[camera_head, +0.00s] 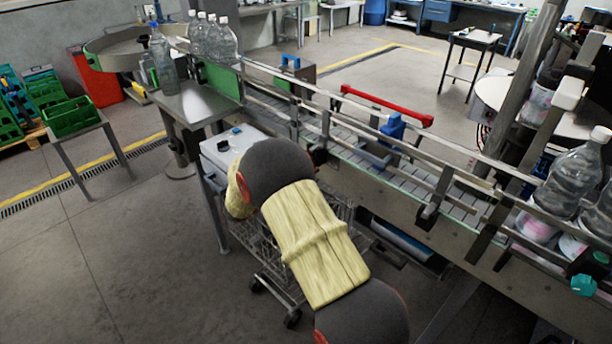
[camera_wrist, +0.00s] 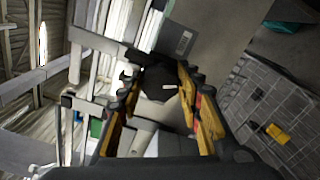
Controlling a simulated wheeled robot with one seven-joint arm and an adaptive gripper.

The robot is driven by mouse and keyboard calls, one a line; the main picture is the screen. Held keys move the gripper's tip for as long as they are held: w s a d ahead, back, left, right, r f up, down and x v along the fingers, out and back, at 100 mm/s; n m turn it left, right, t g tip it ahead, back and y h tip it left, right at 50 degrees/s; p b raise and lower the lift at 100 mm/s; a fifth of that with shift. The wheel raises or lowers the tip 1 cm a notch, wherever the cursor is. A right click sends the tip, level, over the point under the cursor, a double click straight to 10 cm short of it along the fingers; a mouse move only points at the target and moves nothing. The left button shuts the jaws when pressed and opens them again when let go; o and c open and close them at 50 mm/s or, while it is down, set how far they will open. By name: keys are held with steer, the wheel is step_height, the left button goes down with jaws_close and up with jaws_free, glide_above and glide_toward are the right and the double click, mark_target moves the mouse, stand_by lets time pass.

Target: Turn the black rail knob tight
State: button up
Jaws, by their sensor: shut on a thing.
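The black rail knob (camera_wrist: 158,80) is in the middle of the wrist view, a dark round shape with a small white mark on its face. My gripper (camera_wrist: 163,88) has its yellow-and-black fingers on both sides of it and is shut on it. In the head view a dark knob (camera_head: 318,155) shows on the near side of the conveyor guide rail (camera_head: 365,133), just past my arm. My gripper's fingers are hidden behind my arm there. How tight the knob is cannot be seen.
Clear bottles (camera_head: 212,40) stand at the conveyor's far left end, and more bottles (camera_head: 572,170) at the right. A red bar (camera_head: 388,105) and a blue block (camera_head: 392,130) sit over the belt. A wire cart (camera_head: 268,262) stands under my arm.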

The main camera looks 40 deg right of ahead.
steer(key=shift+f+m+b, duration=0.2)
steer(key=shift+m+b, duration=3.15)
steer(key=shift+m, duration=0.5)
steer(key=shift+f+m+b, duration=0.2)
steer(key=shift+m+b, duration=3.15)
steer(key=shift+m, duration=0.5)
steer(key=o, duration=1.2)
steer(key=shift+w, duration=0.1)
steer(key=shift+c, duration=0.2)
steer(key=s+a, duration=0.1)
steer(key=a, duration=1.1)
